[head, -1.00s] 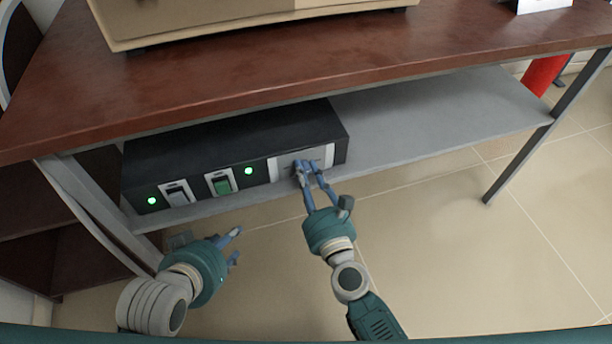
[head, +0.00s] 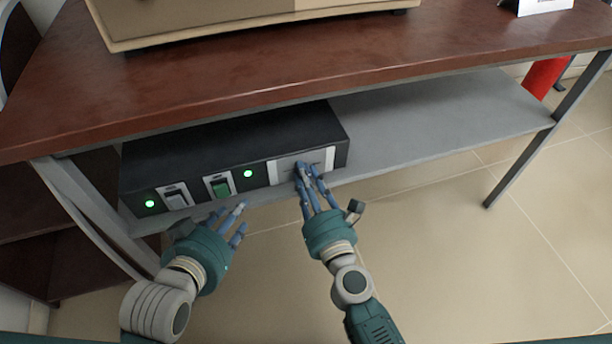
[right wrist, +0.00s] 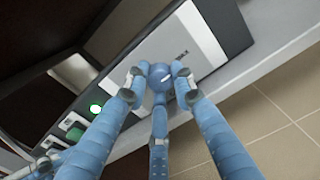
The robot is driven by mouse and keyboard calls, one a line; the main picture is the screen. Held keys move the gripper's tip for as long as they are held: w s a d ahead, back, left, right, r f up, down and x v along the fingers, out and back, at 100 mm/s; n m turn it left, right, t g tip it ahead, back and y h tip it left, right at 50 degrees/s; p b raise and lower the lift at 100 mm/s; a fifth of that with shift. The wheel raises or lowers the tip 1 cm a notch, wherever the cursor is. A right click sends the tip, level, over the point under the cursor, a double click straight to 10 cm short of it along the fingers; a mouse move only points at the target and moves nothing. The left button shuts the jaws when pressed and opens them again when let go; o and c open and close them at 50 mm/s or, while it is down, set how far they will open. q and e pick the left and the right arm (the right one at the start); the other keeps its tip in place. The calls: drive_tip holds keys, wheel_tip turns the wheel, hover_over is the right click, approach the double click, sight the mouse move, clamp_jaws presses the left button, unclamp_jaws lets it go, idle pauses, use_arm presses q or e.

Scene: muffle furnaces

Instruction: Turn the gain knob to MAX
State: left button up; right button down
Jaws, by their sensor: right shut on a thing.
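The gain knob (right wrist: 165,78) shows in the right wrist view as a small round piece with a white mark, between my fingertips. It sits on a light grey panel (head: 326,160) at the right end of a black control box (head: 235,145). My right gripper (head: 305,172) is shut on the knob, and its fingers hide most of it in the head view. In the right wrist view its blue fingers (right wrist: 158,82) close around the knob. My left gripper (head: 240,220) is open and empty, below the box's green switch.
The box has a green rocker switch (head: 219,186), a grey rocker switch (head: 176,197) and two lit green lamps. It stands on a grey shelf (head: 440,115) under a brown tabletop (head: 300,60). The shelf right of the box is clear.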

drive_tip(key=shift+s+d+f, duration=0.1)
drive_tip(key=shift+f, duration=0.35)
drive_tip(key=c, duration=1.6)
unclamp_jaws()
drive_tip(key=shift+o, duration=0.7)
drive_tip(key=shift+r, duration=0.15)
drive_tip(key=v, duration=1.2)
